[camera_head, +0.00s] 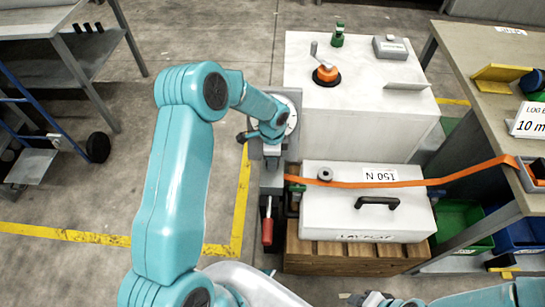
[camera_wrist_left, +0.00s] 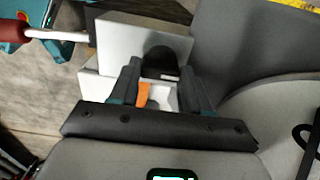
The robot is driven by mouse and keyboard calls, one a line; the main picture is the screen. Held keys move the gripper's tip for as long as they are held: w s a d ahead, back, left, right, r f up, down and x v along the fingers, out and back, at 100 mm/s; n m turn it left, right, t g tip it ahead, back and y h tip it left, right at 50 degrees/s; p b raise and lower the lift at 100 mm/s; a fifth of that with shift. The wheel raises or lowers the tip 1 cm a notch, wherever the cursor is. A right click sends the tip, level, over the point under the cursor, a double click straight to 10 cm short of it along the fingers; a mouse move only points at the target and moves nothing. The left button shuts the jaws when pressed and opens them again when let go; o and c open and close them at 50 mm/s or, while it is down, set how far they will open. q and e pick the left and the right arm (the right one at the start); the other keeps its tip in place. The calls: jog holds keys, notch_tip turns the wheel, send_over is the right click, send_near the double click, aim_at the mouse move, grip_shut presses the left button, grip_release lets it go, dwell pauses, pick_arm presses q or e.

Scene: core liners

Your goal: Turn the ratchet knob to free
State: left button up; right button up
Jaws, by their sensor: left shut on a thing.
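My left arm reaches over the grey ratchet stand, and my left gripper (camera_head: 269,150) is low over its upper part in the head view. In the left wrist view the gripper (camera_wrist_left: 158,80) has its two fingers on either side of a dark rounded knob (camera_wrist_left: 160,62) and is shut on it. The knob's marking and turn position cannot be read. An orange strap piece (camera_wrist_left: 143,93) shows between the fingers. In the head view the knob is hidden by my wrist. The orange strap (camera_head: 400,184) runs right from the stand. My right gripper (camera_head: 374,299) is partly cut off at the bottom edge.
A red-handled tool (camera_head: 267,231) hangs by the stand; its handle also shows in the left wrist view (camera_wrist_left: 14,29). A white lidded box (camera_head: 350,222) rests on a wooden crate (camera_head: 345,259) under the strap. A white cabinet (camera_head: 350,133) stands behind; a bench (camera_head: 470,50) is right.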

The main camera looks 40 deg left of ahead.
pick_arm(q)
jog(key=shift+w+r, duration=0.1)
dwell(0.5)
jog(key=o, duration=1.1)
jog(key=shift+c, duration=0.2)
